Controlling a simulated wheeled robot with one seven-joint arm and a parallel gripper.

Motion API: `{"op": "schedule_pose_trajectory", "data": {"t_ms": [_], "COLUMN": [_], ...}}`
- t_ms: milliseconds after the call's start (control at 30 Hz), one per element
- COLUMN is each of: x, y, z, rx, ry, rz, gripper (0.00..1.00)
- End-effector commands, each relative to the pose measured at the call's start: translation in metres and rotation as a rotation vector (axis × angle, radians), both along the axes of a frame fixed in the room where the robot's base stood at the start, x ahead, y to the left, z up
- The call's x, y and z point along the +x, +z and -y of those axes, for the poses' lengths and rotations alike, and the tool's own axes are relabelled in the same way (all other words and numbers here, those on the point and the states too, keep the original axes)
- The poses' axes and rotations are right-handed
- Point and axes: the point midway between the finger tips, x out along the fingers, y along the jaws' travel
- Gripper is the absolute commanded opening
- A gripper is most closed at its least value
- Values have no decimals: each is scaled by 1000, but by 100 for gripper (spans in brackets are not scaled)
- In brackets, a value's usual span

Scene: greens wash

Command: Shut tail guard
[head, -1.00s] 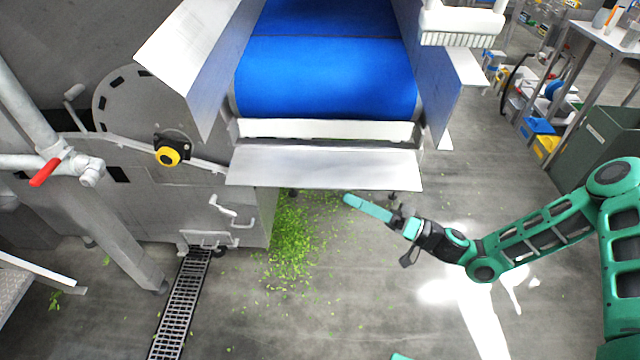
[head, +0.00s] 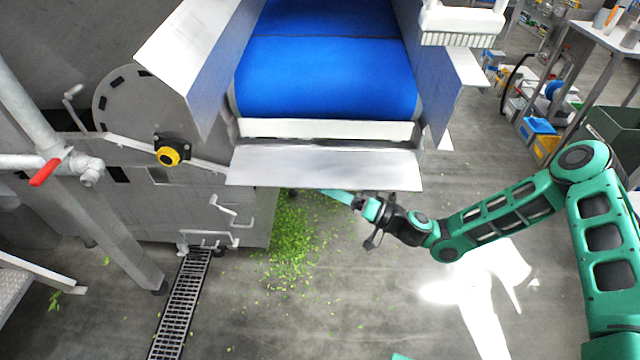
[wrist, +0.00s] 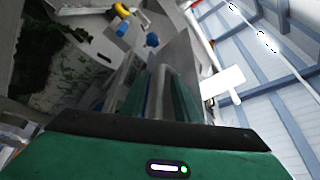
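The tail guard looks to be the grey metal flap (head: 325,170) at the near end of the blue conveyor belt (head: 325,75). It hangs outward and down from the belt end, sloping toward me. My gripper (head: 338,196) is just below the flap's lower edge, right of its middle. Its fingertips are partly hidden under the flap in the head view.
Green leaf scraps (head: 290,245) lie on the floor under the flap. A drain grate (head: 180,305) runs at the lower left. A pipe frame with a red handle (head: 45,172) stands left. A grey-green bin (head: 615,130) and a table (head: 605,35) stand right. Floor in front is open.

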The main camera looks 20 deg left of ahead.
Motion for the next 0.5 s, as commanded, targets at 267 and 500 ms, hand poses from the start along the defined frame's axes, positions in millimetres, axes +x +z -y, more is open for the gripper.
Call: {"op": "schedule_pose_trajectory", "data": {"t_ms": [267, 500], "x": [0, 0], "y": [0, 1], "z": [0, 2], "rx": [-1, -8], "ry": [-1, -1], "rz": [0, -20], "gripper": [0, 0]}}
